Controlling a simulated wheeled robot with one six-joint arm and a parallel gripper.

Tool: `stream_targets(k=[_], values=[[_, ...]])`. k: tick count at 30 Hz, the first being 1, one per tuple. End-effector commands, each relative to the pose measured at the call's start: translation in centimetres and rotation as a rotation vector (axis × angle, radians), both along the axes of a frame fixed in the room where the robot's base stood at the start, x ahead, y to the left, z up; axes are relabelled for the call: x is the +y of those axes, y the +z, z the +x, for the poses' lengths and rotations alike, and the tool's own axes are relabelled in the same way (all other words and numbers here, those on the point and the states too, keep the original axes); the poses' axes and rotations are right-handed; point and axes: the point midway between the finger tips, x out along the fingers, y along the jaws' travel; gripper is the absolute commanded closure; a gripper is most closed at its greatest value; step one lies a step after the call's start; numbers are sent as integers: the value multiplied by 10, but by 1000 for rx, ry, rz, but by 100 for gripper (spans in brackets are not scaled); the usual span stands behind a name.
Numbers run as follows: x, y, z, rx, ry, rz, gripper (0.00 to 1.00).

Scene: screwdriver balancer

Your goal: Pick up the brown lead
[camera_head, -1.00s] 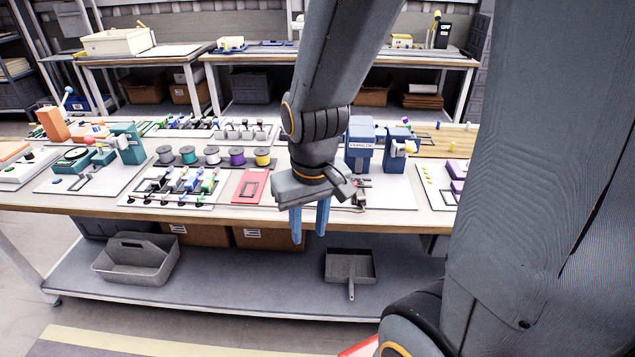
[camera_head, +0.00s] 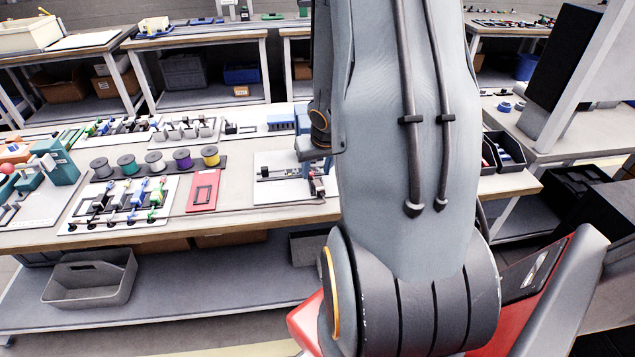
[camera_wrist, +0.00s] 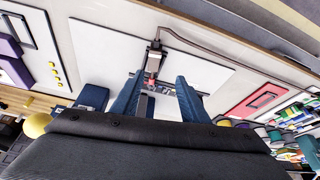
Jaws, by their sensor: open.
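A thin brownish lead (camera_wrist: 205,51) lies on the bench in the wrist view. It curves from a dark plug end (camera_wrist: 155,46) at a small grey and red fixture (camera_wrist: 151,68) and runs right along the table edge. The fixture sits on a white board (camera_wrist: 100,55). My gripper (camera_wrist: 155,88) is open, its two blue fingers either side of the fixture in the picture, with nothing seen held between them. I cannot tell its height above the board. In the head view my arm hides most of the gripper, and the lead cannot be made out.
A red plate (camera_head: 203,190), a row of spools (camera_head: 155,162) and a board of coloured-handled tools (camera_head: 120,206) lie left of my gripper. A grey tote (camera_head: 90,278) stands on the lower shelf. Another bench with dark bins (camera_head: 503,150) is at the right.

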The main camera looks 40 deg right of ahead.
Motion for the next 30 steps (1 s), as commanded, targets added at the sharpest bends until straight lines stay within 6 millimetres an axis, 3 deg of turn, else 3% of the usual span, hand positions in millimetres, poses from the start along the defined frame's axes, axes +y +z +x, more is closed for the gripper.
stream_targets(k=[21, 30], values=[[-24, -72, 23, -10, -8, 10, 59], [-25, -76, 25, -10, -7, 9, 59]])
